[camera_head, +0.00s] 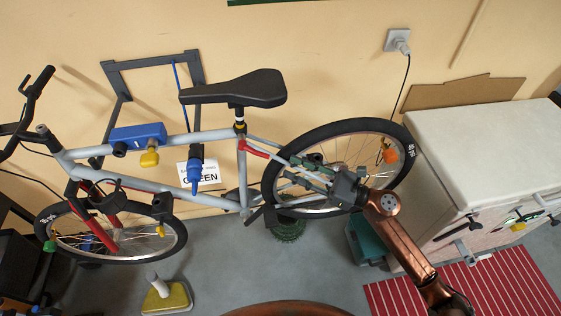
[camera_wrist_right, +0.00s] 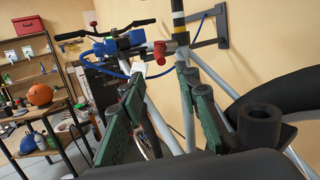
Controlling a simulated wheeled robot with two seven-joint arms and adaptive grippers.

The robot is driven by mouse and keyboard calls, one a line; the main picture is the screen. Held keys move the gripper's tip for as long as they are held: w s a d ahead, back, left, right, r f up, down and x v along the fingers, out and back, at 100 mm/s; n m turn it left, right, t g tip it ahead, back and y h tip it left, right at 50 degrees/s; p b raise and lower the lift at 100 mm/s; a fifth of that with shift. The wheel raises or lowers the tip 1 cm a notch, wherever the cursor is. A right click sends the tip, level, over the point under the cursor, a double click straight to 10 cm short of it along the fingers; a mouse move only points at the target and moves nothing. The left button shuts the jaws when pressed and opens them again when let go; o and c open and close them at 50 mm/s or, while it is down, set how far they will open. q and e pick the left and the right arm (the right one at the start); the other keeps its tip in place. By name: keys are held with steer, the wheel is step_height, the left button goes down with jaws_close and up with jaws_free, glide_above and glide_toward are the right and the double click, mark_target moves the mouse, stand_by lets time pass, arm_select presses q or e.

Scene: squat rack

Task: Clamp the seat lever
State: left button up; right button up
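The seat lever is a red lever (camera_head: 253,150) at the top of the bicycle's seat tube, just under the black saddle (camera_head: 235,88). It points right and slightly down in the head view, standing out from the frame. In the right wrist view the red lever (camera_wrist_right: 160,52) shows ahead, beyond the gap between the fingers. My right gripper (camera_head: 300,171) reaches in from the lower right, in front of the rear wheel. Its green-padded fingers (camera_wrist_right: 162,112) are spread apart with nothing between them, short of the lever. My left gripper is not in view.
The grey bicycle (camera_head: 150,186) hangs on a wall stand (camera_head: 150,62). Its rear wheel (camera_head: 352,125) is close behind my right gripper. A white cabinet (camera_head: 470,150) stands at the right. A blue tool (camera_head: 194,176) hangs by the frame.

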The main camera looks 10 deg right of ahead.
mark_target(255, 151)
steer(key=shift+s+d+f, duration=0.1)
steer(key=shift+s+d, duration=0.25)
steer(key=shift+d, duration=0.2)
